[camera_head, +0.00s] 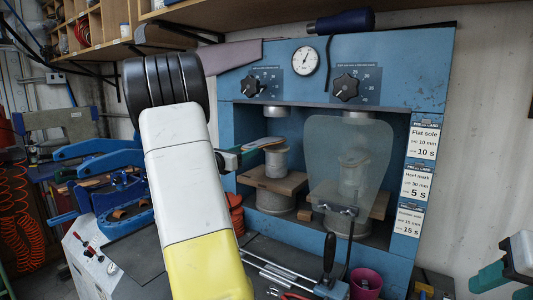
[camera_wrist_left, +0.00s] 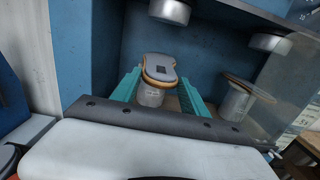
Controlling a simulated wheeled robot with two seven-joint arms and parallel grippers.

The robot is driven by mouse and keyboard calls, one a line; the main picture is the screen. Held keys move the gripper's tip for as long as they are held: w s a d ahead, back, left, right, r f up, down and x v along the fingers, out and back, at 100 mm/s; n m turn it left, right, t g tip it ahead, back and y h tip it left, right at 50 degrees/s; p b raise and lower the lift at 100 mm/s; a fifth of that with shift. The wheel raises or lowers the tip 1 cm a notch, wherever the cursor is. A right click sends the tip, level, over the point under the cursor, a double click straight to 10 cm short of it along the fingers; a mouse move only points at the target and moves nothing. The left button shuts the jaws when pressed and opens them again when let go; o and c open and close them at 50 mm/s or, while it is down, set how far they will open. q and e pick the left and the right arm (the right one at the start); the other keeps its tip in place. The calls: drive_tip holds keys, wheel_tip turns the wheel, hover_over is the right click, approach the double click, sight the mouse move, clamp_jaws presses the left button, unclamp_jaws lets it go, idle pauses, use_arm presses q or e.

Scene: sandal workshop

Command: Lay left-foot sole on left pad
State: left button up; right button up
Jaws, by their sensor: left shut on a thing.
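The sole (camera_head: 262,143) is a thin, light, foot-shaped piece with a tan edge. In the left wrist view, the sole (camera_wrist_left: 160,68) shows a dark square mark on its upper face. My left gripper (camera_head: 236,158) reaches into the blue press, shut on the sole, with teal fingers along its sides. The sole is over the left pad post (camera_head: 275,163), which also shows below it in the left wrist view (camera_wrist_left: 150,97). The sole hides the pad's top, so I cannot tell whether they touch. My right gripper (camera_head: 500,283) is partly cut off at the lower right.
The blue press (camera_head: 400,90) has press heads above both posts. A clear shield (camera_head: 345,140) stands in front of the right post (camera_wrist_left: 234,103). A black-handled lever (camera_head: 329,255) and a magenta cup (camera_head: 366,284) are below. A blue clamp tool (camera_head: 95,150) is at left.

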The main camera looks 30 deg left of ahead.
use_arm(q)
drive_tip(key=w, duration=0.7)
drive_tip(key=shift+w+d+f, duration=0.3)
drive_tip(key=shift+w, duration=0.05)
drive_tip(key=shift+w+f, duration=0.3)
drive_tip(key=shift+w, duration=0.35)
drive_tip(key=shift+w+f, duration=0.3)
drive_tip(key=shift+w, duration=0.3)
drive_tip(key=shift+d+f, duration=0.1)
drive_tip(key=shift+f, duration=0.25)
drive_tip(key=o, duration=1.4)
drive_tip(key=s, duration=0.8)
drive_tip(key=shift+a, duration=0.4)
